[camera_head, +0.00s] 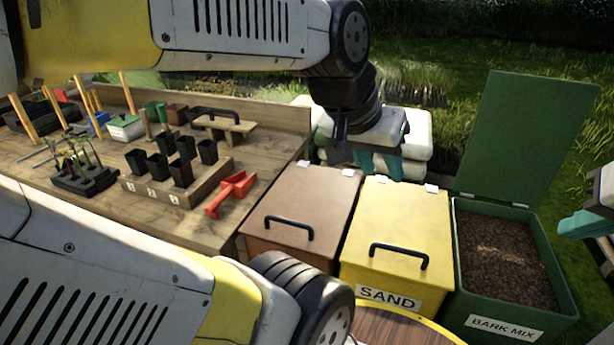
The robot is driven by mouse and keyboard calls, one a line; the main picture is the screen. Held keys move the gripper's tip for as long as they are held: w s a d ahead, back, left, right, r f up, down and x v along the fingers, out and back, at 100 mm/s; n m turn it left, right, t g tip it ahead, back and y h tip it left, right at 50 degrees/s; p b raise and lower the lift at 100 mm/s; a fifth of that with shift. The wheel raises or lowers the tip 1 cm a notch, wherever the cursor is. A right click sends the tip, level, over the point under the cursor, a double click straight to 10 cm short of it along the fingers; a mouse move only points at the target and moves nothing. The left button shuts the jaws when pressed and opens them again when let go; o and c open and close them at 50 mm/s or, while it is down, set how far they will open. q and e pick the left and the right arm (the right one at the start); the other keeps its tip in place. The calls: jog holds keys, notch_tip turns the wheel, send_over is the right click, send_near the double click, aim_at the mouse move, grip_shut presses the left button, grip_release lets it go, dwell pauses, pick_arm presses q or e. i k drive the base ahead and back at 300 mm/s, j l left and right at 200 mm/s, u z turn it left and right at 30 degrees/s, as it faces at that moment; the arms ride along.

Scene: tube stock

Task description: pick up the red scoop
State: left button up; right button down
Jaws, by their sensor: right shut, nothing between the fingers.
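The red scoop (231,193) lies on the wooden workbench near its right front edge, just right of the wooden block with black pots. Its handle points toward the front left. My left gripper (380,165) hangs at the end of the upper arm, above the back of the yellow bin and well to the right of the scoop. Its teal fingers look apart, with nothing seen between them. My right gripper (586,223) is at the right picture edge beside the open green bin, partly cut off. It is shut and empty, far from the scoop.
The workbench (215,228) also holds black pots (181,172), a seedling tray (85,180) and a small wooden stand (224,126). A closed brown bin (300,205), a closed yellow sand bin (400,225) and an open green bark bin (505,318) stand right of it.

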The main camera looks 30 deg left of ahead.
aim_at(232, 191)
jog(key=u, duration=1.85)
jog(key=i+j+z, duration=0.2)
jog(key=j+z, duration=0.15)
jog(key=i+j+z, duration=0.1)
jog(key=j+z, duration=0.3)
